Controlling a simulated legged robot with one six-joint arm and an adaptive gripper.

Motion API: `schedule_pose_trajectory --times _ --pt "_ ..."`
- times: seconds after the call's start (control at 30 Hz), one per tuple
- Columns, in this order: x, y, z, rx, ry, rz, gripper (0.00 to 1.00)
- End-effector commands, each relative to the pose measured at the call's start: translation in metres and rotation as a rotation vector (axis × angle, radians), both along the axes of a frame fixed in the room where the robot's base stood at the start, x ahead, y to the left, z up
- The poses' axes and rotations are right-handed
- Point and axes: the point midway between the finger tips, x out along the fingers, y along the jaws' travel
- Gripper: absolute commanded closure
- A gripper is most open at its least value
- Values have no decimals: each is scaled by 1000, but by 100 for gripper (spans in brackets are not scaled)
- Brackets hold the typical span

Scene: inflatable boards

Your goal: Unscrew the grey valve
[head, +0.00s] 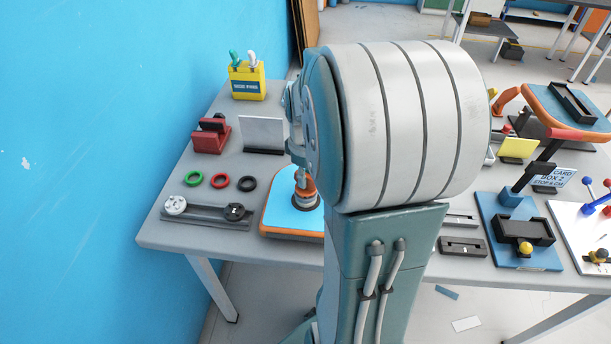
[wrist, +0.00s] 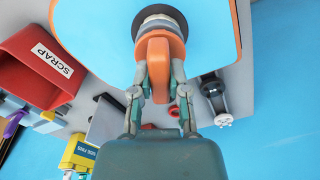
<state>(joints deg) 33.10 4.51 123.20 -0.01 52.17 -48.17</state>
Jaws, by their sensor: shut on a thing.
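The valve stands on a light-blue inflatable board (head: 277,212) with an orange edge. It has a dark and grey ringed base (wrist: 160,21) and an orange handle (wrist: 157,62) in the wrist view. My gripper (wrist: 159,85) is shut on the orange handle, one finger on each side. In the head view, the valve (head: 305,197) shows just left of my arm, with my gripper (head: 300,178) pointing down onto it. My arm hides the right part of the board in that view.
On the grey table (head: 160,232) stand a dark bar with round knobs (head: 205,212), several rings (head: 220,181), a red holder (head: 211,136), a white panel (head: 263,133) and a yellow box (head: 247,80). A red SCRAP bin (wrist: 40,65) shows in the wrist view. A blue wall (head: 90,120) borders the left.

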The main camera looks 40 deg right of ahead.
Motion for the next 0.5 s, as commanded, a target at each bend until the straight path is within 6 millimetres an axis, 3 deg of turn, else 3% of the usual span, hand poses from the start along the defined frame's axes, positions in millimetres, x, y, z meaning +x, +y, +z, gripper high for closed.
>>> schedule_pose_trajectory --times 0.3,0.5 --pt "-3 2 -4 8 10 27 100" --pt "-3 2 -4 8 11 227 100"
